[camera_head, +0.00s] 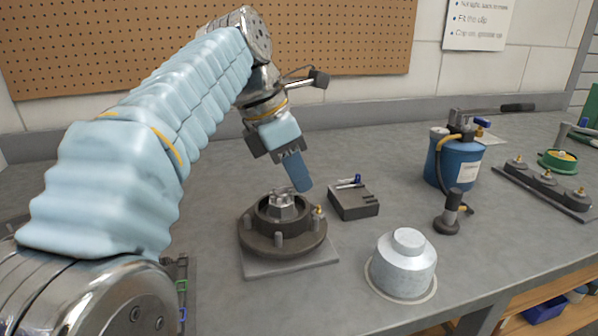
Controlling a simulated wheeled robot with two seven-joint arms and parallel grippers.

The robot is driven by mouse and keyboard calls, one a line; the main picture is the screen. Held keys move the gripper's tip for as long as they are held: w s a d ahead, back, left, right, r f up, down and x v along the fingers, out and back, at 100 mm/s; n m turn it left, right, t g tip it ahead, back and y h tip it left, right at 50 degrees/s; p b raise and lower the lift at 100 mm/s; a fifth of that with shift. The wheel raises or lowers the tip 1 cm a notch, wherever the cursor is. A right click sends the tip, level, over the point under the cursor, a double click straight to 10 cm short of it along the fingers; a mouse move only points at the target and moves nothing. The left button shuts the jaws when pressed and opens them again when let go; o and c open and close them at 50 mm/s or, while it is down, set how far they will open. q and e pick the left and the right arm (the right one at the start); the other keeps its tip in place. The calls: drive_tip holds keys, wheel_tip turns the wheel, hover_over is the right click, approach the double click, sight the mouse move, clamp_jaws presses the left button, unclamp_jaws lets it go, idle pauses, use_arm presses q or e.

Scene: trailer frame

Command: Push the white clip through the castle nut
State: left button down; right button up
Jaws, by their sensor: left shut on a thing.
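My left gripper (297,171) reaches in from the upper left with its blue fingers pointing down. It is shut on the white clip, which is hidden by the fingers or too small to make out. The fingertips are above and slightly right of the metal castle nut (284,203), apart from it. The nut sits in the middle of a dark round hub (262,243) with upright studs, on a grey square plate (290,268). My right gripper is not in view.
Right of the hub is a dark block (357,207) with blue and pale pieces on top. A silver domed cap (403,270) stands front right. Farther right are a dark hand tool (449,215), a blue canister (452,158) and a rail of fittings (545,185).

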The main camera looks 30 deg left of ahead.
use_arm(q)
drive_tip(key=shift+s+a, duration=0.15)
idle(0.5)
drive_tip(key=c, duration=0.8)
unclamp_jaws()
wheel_tip(320, 180, up, 7)
idle(0.6)
idle(0.5)
